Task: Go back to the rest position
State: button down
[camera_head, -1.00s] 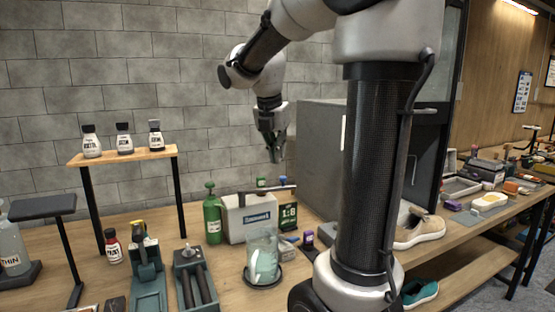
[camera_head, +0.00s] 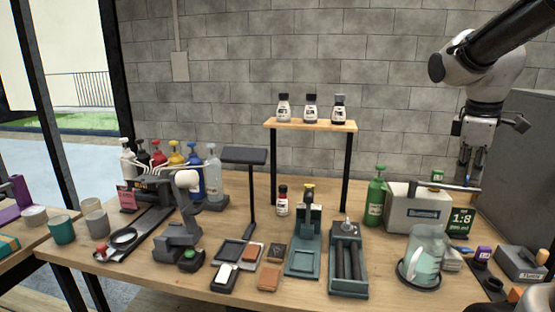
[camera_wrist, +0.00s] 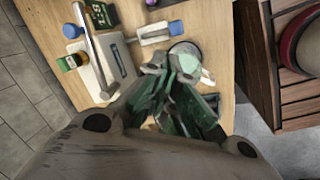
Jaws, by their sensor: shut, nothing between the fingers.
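My gripper (camera_head: 466,172) hangs at the right in the head view, pointing down above the back of the workbench (camera_head: 130,272), near the white box (camera_head: 405,212) and the 1:8 sign (camera_head: 460,220). Its fingers are shut with nothing between them. In the wrist view the greenish fingertips (camera_wrist: 182,105) come together over the bench, with the glass jar (camera_wrist: 190,66) partly behind them. My forearm runs out of the head view at the upper right.
A green bottle (camera_head: 375,200) and a glass jar (camera_head: 425,255) stand near the box. A grey cabinet (camera_head: 520,150) rises at the right. A small shelf (camera_head: 310,124) holds three bottles. Several coloured pump bottles (camera_head: 175,160) stand at the left. Wooden slats (camera_wrist: 285,60) show beside the bench.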

jog(key=s+a+f+m+t+y, duration=0.1)
jog(key=s+a+m, duration=0.2)
jog(key=s, duration=0.3)
jog(key=s+a+f+m+t, duration=0.1)
jog(key=s+a+m, duration=0.2)
jog(key=s+m, duration=0.3)
jog(key=shift+s+a+t+y, duration=0.3)
jog(key=shift+s+y, duration=0.1)
jog(key=shift+s, duration=0.35)
